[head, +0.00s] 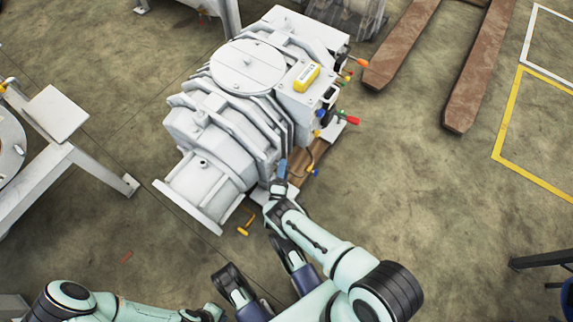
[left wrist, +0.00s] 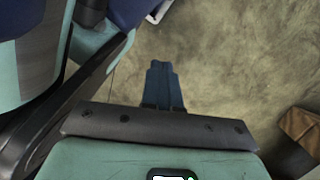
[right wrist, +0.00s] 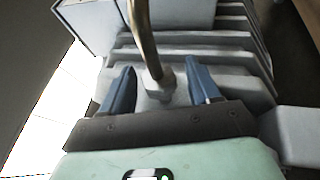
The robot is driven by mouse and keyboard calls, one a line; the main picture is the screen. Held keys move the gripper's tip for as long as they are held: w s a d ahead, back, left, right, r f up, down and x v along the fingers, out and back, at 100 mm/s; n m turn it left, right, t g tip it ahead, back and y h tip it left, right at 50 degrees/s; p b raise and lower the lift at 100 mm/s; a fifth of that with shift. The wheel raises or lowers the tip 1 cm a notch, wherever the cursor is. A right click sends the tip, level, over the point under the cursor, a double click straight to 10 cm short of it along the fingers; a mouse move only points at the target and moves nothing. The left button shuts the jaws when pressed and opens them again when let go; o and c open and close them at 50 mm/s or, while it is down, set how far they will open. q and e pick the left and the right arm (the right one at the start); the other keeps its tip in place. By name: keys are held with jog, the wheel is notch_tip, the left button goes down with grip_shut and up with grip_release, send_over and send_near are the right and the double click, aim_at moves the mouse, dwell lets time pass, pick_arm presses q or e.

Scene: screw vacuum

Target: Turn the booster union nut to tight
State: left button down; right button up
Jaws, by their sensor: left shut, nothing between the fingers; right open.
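A large white vacuum pump (head: 215,130) stands on the floor in the head view. In the right wrist view, a bent metal pipe (right wrist: 146,35) runs down to a grey nut-like fitting (right wrist: 158,88), which looks like the union nut. My right gripper (right wrist: 160,82) is open, with one blue finger on each side of this fitting; a gap shows on both sides. In the head view my right gripper (head: 282,170) is at the pump's lower right side, and the fitting is hidden there. My left gripper (left wrist: 163,85) is shut and empty above bare floor.
Several coloured handles (head: 350,119) stick out from the pump's right side. A yellow handle (head: 243,231) is at its front. A white stand (head: 60,155) is at the left, and rusty fork beams (head: 465,90) lie at the upper right.

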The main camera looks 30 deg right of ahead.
dwell(0.3)
jog(key=c, duration=1)
jog(key=shift+o, duration=0.2)
